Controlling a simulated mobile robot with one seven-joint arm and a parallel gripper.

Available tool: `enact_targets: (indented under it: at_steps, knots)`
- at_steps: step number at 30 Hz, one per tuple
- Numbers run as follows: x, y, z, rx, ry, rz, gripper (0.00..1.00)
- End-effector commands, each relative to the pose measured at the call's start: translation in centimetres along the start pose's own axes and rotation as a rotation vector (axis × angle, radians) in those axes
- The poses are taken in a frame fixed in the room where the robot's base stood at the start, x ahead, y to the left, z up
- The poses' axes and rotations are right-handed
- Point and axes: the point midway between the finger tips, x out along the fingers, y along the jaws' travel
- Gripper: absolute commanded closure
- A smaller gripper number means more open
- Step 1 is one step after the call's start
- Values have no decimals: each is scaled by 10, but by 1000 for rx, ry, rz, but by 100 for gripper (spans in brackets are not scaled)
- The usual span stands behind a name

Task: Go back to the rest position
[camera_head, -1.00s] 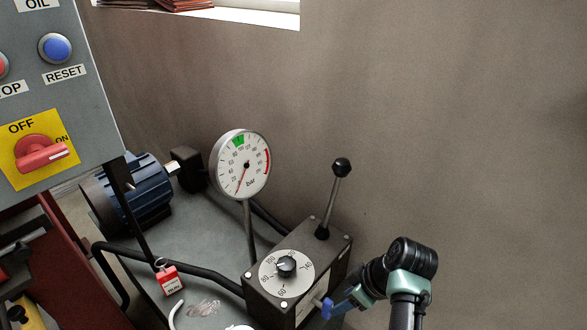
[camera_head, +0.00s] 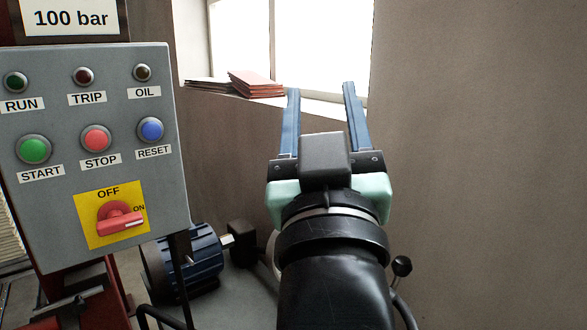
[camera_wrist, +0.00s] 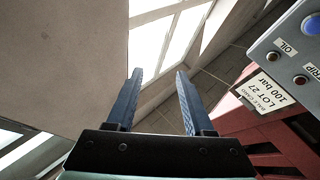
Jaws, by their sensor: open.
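My gripper (camera_head: 321,92) is raised in front of the window in the head view, its two blue fingers pointing up. The fingers are apart, and nothing shows between them. In the wrist view my gripper (camera_wrist: 157,74) is also open and empty, with the wall and window beyond it. It stands to the right of the grey control panel (camera_head: 60,240) and touches nothing that I can see.
The panel carries buttons and a red switch (camera_head: 120,219) pointing toward ON. Folded reddish cloths or papers (camera_head: 256,84) lie on the window sill. A blue motor (camera_head: 200,262) and a black-knobbed lever (camera_head: 402,266) are low down. The wall at right is clear.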

Motion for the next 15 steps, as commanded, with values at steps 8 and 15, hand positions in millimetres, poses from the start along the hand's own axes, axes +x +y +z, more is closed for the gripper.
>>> enact_targets:
  at_steps: [8,15]
  knots:
    - [-28,0,-161,170,329,-1,48]
    - [5,8,-220,167,326,-1,48]
